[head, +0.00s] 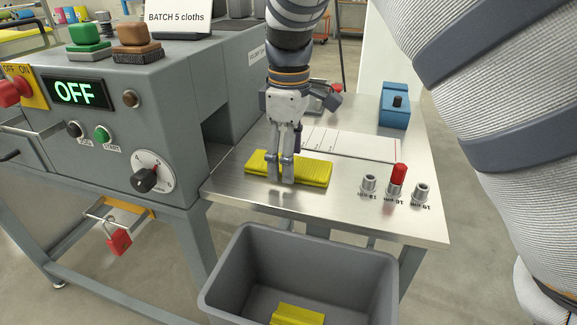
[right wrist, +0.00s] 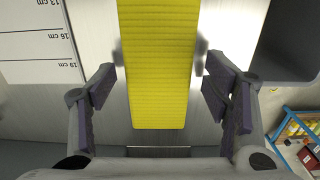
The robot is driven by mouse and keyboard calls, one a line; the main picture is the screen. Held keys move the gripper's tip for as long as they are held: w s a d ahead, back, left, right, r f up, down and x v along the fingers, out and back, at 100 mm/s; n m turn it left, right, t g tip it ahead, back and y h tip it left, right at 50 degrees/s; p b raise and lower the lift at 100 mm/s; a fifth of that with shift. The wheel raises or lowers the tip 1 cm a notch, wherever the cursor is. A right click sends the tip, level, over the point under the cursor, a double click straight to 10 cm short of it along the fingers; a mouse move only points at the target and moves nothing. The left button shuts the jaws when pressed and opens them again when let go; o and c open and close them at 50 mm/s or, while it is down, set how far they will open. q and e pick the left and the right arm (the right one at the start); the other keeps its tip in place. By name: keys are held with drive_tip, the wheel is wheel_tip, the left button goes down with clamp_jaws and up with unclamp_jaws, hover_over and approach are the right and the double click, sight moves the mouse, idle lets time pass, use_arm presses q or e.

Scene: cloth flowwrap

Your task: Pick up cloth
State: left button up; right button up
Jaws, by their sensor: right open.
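A folded yellow cloth (head: 312,171) lies flat on the steel table top (head: 235,183). My right gripper (head: 281,180) points down over the middle of the cloth. In the right wrist view the ribbed yellow cloth (right wrist: 158,75) runs lengthwise between the two fingers of the right gripper (right wrist: 160,58). The fingers are open, one on each side of the cloth, with a narrow gap to its edges. Whether the fingertips touch the table is hard to tell. My left gripper is not in view.
A grey bin (head: 222,281) with another yellow cloth (head: 298,315) inside stands below the table's front edge. A blue block (head: 395,106) and three short posts, one with a red cap (head: 398,174), stand to the right. A grey machine (head: 190,80) showing OFF borders the left.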

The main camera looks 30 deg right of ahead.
drive_tip(key=shift+f, duration=0.25)
drive_tip(key=c, duration=0.8)
drive_tip(key=shift+c, duration=0.2)
